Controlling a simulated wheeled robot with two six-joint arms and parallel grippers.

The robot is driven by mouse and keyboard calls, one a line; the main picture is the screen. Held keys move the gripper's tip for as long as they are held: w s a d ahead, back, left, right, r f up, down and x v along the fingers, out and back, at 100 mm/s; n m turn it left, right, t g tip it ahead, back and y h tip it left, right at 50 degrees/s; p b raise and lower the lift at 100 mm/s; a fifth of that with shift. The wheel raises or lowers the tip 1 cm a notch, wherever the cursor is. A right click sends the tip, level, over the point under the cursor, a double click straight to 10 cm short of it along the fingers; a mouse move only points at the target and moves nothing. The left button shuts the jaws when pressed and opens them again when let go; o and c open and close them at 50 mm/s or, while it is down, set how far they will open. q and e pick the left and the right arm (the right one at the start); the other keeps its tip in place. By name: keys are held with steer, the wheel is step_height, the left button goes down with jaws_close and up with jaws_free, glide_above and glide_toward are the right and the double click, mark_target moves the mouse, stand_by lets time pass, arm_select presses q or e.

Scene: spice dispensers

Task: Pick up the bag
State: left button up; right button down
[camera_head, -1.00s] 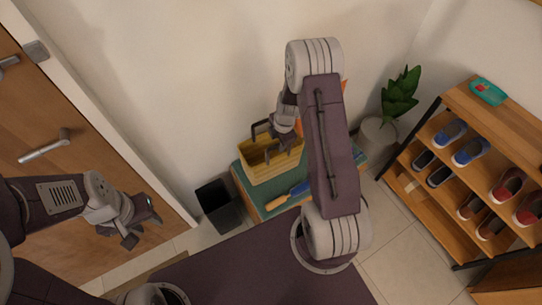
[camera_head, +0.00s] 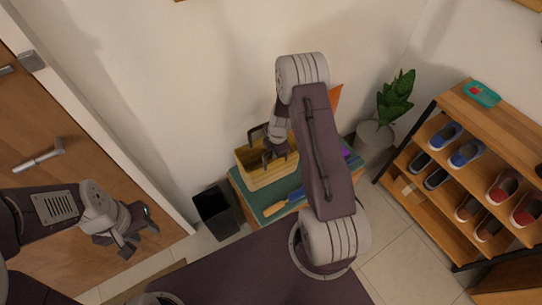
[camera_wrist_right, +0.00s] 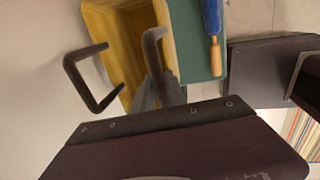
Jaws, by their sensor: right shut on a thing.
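The bag is a yellow basket-like bag (camera_head: 266,179) with dark, squared handles, on the green-topped cabinet (camera_head: 263,211) by the wall. In the right wrist view the yellow bag (camera_wrist_right: 117,32) shows one handle standing free at the left. My right gripper (camera_head: 275,152) is over the bag and shut on its other handle; in the right wrist view the grey fingers (camera_wrist_right: 158,88) are at that handle. I cannot tell whether the bag has left the cabinet top. My left gripper (camera_head: 133,238) is open and empty, in front of the door, far from the bag.
A blue tool with a wooden handle (camera_head: 275,207) lies beside the bag. A dark bin (camera_head: 217,211) stands left of the cabinet. A potted plant (camera_head: 394,100) and a shoe rack (camera_head: 465,170) are at the right. The wooden door (camera_head: 60,170) is at the left.

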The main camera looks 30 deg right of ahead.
step_height(320, 180, up, 10)
steer(key=shift+f+p, duration=0.2)
steer(key=shift+p, duration=0.35)
arm_select(q)
steer(key=shift+r, duration=0.65)
